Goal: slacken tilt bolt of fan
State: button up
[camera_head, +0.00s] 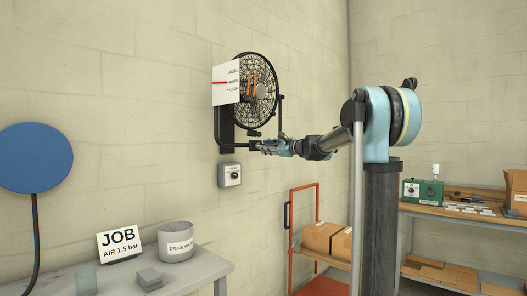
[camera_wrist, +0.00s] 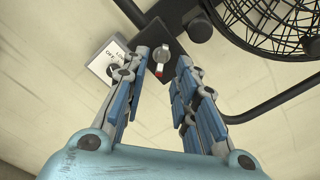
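The fan (camera_head: 262,112) hangs on the wall on a dark bracket (camera_head: 227,132), with a round wire cage and a tubular yoke. In the wrist view, part of its cage shows at the upper right (camera_wrist: 285,25). My gripper (camera_wrist: 163,58) is open, with one finger on each side of the bolt in the picture. I see no contact with it, and cannot tell the depth gap. In the head view my gripper (camera_head: 258,146) is beside the bracket's lower arm.
A grey switch box (camera_head: 230,175) is on the wall below the bracket. A white card (camera_head: 226,83) with a red pointer stands at the fan's left. A black knob (camera_wrist: 200,30) is right of the bolt. A table with a job sign (camera_head: 120,244) and bucket (camera_head: 175,241) is lower left.

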jog(key=shift+x, duration=1.55)
grip_shut()
jog(key=shift+d, duration=0.15)
